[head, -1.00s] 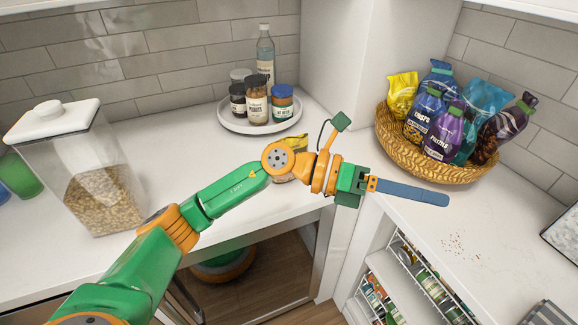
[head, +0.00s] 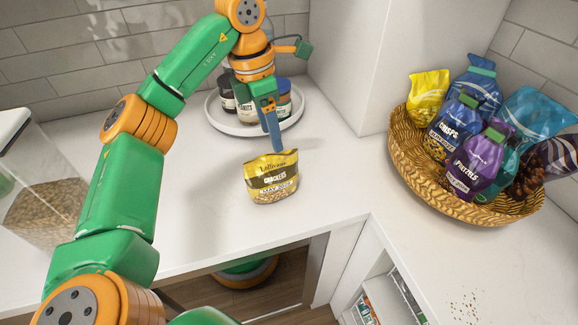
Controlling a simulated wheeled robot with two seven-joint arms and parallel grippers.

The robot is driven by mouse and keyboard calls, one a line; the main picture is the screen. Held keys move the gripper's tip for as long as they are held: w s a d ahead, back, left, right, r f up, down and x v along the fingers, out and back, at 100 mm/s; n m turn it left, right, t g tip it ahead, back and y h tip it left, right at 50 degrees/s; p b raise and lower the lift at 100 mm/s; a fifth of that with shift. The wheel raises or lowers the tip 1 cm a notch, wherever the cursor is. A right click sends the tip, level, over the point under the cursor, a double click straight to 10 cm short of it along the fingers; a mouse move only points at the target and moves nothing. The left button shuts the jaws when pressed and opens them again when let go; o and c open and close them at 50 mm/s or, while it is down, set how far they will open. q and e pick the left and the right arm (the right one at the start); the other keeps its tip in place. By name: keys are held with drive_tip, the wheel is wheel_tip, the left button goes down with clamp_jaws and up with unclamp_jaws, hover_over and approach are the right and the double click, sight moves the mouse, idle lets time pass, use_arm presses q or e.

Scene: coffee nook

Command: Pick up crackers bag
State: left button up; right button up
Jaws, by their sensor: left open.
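The crackers bag (head: 272,182), yellow and brown with a white label band, stands on the white counter near its front edge. My left gripper (head: 272,140) points down just behind and above the bag's top edge. Its blue-grey fingers overlap each other in this view, so the gap between them is hidden. It is open and holds nothing. I cannot tell whether the fingertips touch the bag. My right gripper is not in view.
A round white tray (head: 222,122) with several jars stands behind my left gripper. A wicker basket (head: 420,173) of snack bags is at the right. A clear container (head: 50,205) of grain stands at the left. The counter around the bag is clear.

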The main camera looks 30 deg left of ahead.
sight(271, 163)
use_arm(q)
drive_tip(key=s+f, duration=0.1)
drive_tip(key=s+d+f, duration=0.1)
drive_tip(key=f, duration=0.1)
drive_tip(key=shift+s+f+p, duration=0.25)
drive_tip(key=shift+s+p, duration=0.15)
drive_tip(key=shift+w+f, duration=0.25)
drive_tip(key=shift+f, duration=0.75)
drive_tip(key=shift+w+f, duration=0.2)
drive_tip(key=shift+w, duration=0.25)
drive_tip(key=shift+s+r, duration=0.15)
drive_tip(key=shift+s, duration=0.1)
clamp_jaws()
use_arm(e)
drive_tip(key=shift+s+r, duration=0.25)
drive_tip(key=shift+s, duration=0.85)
